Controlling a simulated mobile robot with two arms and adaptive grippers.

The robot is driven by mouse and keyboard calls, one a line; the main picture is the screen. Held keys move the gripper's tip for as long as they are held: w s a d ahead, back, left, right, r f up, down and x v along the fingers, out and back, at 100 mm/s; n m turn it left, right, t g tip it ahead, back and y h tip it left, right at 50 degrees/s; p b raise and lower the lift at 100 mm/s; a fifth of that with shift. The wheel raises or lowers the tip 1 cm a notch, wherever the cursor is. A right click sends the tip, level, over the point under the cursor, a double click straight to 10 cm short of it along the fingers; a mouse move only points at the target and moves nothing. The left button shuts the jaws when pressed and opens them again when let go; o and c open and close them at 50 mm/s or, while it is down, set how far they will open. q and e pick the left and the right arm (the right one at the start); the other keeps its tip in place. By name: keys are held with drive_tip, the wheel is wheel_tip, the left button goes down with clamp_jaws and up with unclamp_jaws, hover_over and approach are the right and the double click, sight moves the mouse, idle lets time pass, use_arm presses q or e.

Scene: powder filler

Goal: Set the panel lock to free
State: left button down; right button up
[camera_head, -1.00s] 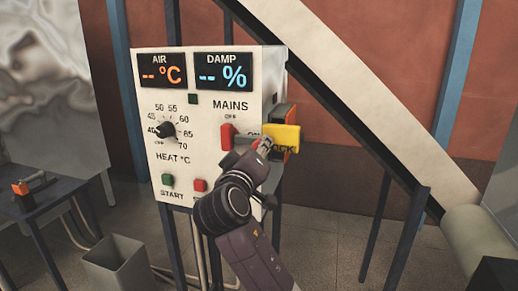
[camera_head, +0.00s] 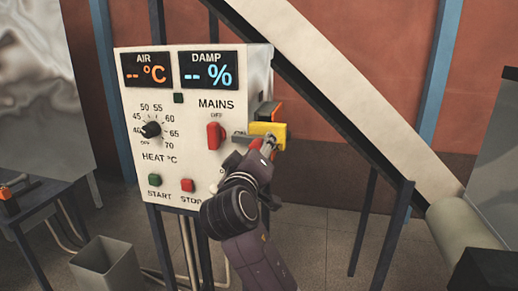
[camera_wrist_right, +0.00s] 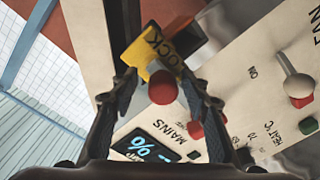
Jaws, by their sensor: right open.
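A white control panel (camera_head: 190,130) with AIR and DAMP displays stands on legs in the head view. On its right side is a yellow lock plate (camera_head: 268,129), which also shows in the right wrist view (camera_wrist_right: 140,48) with partly readable black lettering. A round red knob (camera_wrist_right: 162,88) stands out in front of the plate. My right gripper (camera_wrist_right: 162,84) is open, with its fingers on either side of the knob; I cannot tell whether they touch it. In the head view my right gripper (camera_head: 264,147) partly covers the lock. My left gripper is out of view.
The panel front carries a red MAINS switch (camera_head: 215,135), a black HEAT dial (camera_head: 151,130), a green START button (camera_head: 154,180) and a red STOP button (camera_head: 187,185). A sloping pale beam (camera_head: 340,85) runs behind. A grey bin (camera_head: 106,264) stands at lower left.

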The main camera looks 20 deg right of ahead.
drive_tip(key=shift+s+a, duration=0.2)
drive_tip(key=shift+a, duration=0.05)
drive_tip(key=v, duration=1.1)
drive_tip(key=shift+s, duration=0.25)
